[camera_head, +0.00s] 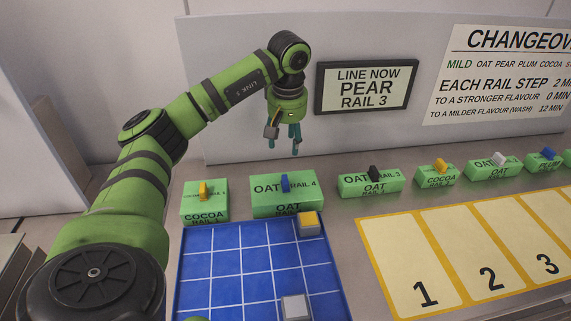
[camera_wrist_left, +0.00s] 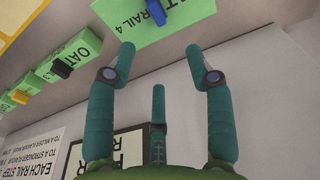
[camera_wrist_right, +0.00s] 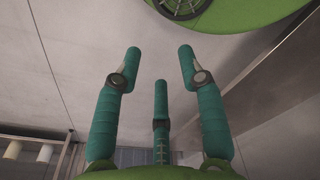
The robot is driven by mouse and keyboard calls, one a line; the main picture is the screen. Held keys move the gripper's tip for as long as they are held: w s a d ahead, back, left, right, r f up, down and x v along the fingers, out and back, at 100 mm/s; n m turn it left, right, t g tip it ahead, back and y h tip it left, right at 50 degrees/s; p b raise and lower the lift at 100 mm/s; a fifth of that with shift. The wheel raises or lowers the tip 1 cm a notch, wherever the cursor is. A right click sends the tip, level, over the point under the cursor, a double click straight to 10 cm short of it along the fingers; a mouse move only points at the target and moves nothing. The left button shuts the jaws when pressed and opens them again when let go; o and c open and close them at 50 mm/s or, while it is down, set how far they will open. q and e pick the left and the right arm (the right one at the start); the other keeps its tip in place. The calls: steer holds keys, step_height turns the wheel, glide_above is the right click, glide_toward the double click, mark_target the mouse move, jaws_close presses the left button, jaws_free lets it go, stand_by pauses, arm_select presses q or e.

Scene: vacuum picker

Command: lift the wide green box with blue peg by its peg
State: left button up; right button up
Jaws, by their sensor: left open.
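The wide green box (camera_head: 308,207), labelled OAT RAIL 4, stands on the counter behind the blue grid mat. Its blue peg (camera_head: 285,183) stands up from its top. In the left wrist view the box (camera_wrist_left: 140,28) and its peg (camera_wrist_left: 155,12) show at the top edge, partly cut off. My left gripper (camera_head: 284,144) is open and empty, above and behind the box, pointing down. Its fingertips (camera_wrist_left: 160,50) are apart from the peg. My right gripper (camera_wrist_right: 158,52) is open and empty, with no box in its view.
A green COCOA box (camera_head: 204,209) with a yellow peg stands close on the left. An OAT box (camera_head: 370,189) with a black peg stands right, with several more beyond. The blue mat (camera_head: 225,268) holds a yellow-topped block (camera_head: 309,224) and a grey block (camera_head: 296,307). A wall sign (camera_head: 367,85) hangs behind.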

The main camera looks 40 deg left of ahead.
mark_target(287, 179)
arm_select(q)
step_height(287, 179, down, 6)
steer(key=b, duration=0.5)
steer(key=shift+f, duration=0.2)
steer(key=shift+s+f, duration=0.1)
steer(key=shift+f, duration=0.1)
steer(key=shift+d+f, duration=0.1)
steer(key=shift+f, duration=0.4)
steer(key=f, duration=0.1)
steer(key=f+p, duration=0.1)
steer(key=f, duration=0.1)
steer(key=w+f+p, duration=0.1)
steer(key=shift+a+f, duration=0.35)
steer(key=shift+f, duration=0.35)
arm_select(e)
step_height(287, 179, down, 4)
steer(key=shift+f, duration=0.1)
steer(key=shift+d, duration=0.1)
arm_select(q)
jaws_close()
arm_select(e)
steer(key=shift+d, duration=0.2)
